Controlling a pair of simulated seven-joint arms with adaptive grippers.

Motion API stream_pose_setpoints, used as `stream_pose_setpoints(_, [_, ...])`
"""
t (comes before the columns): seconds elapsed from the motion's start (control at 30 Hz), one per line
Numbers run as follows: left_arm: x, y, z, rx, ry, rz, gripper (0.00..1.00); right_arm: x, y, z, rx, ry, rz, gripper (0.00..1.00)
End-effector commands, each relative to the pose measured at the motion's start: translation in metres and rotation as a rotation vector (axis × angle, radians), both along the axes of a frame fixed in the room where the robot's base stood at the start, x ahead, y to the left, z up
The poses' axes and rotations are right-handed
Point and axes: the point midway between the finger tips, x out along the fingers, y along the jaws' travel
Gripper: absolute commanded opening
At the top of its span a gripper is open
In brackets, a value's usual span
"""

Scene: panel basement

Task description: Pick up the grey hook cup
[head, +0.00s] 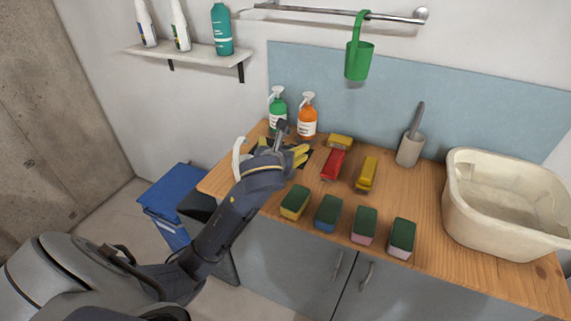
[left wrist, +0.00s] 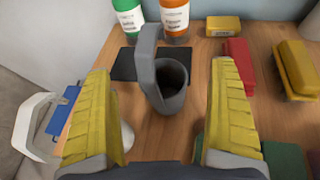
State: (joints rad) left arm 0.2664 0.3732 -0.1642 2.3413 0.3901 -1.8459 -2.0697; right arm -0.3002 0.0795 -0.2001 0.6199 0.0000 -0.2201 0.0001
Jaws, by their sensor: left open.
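The grey hook cup (left wrist: 172,98) stands upright on the wooden counter, its tall hooked handle rising on the left of its dark opening in the left wrist view. In the head view only its grey hook (head: 281,130) shows clearly above my gripper; the cup body is mostly hidden. My left gripper (head: 284,151) is open, with yellow ribbed fingers. In the left wrist view the fingers of this gripper (left wrist: 163,85) are on either side of the cup, with visible gaps. My right gripper is not in view.
Green (head: 278,111) and orange (head: 307,117) bottles stand behind the cup, near a dark mat (left wrist: 123,64). A white handled item (left wrist: 38,125) is at left. Sponges (head: 328,213) line the front edge. A cream basin (head: 462,210) is at right; a green cup (head: 358,62) hangs from the rail.

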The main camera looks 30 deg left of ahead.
Motion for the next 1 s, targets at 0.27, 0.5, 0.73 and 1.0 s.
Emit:
stream_pose_setpoints(0.27, [0.003,0.001,-0.044,0.000,0.001,0.000,0.92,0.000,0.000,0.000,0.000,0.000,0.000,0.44])
stream_pose_setpoints(0.5, [0.020,0.007,-0.050,0.000,-0.001,0.000,0.92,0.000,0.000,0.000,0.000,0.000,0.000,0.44])
stream_pose_setpoints(0.73, [0.031,0.011,-0.055,-0.002,-0.001,0.001,0.92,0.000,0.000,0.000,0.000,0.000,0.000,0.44])
stream_pose_setpoints(1.0, [0.059,0.021,-0.067,-0.001,-0.001,0.002,0.92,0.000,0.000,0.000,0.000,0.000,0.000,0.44])
